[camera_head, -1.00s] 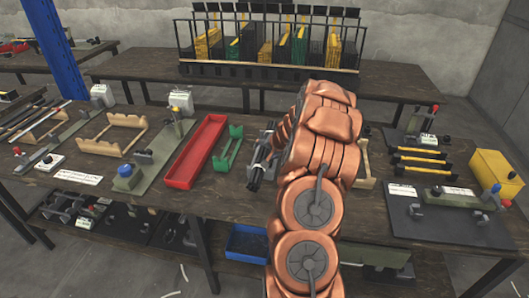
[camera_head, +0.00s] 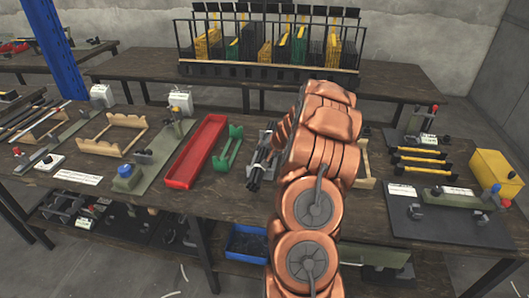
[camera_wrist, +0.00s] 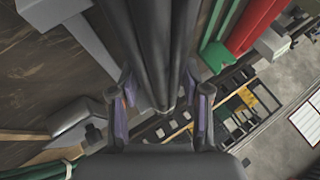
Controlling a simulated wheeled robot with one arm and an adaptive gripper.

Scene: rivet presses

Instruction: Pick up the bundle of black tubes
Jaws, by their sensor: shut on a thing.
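The bundle of black tubes (camera_head: 256,174) is in the head view, just left of my copper-coloured arm. It is tilted, with its ends pointing toward the camera. My gripper (camera_head: 265,152) is shut on it, partly hidden by the arm. In the wrist view the long dark tubes (camera_wrist: 150,45) run from the top edge down between the two fingers of my gripper (camera_wrist: 164,98). The tubes appear to be above the table, though the height is hard to judge.
A green holder (camera_head: 229,149) and a long red tray (camera_head: 196,150) lie left of the gripper. A wooden rack (camera_head: 364,166) is partly hidden behind my arm. Yellow-black tubes (camera_head: 418,161) and a yellow box (camera_head: 492,172) are at right. A barred rack (camera_head: 268,68) stands behind.

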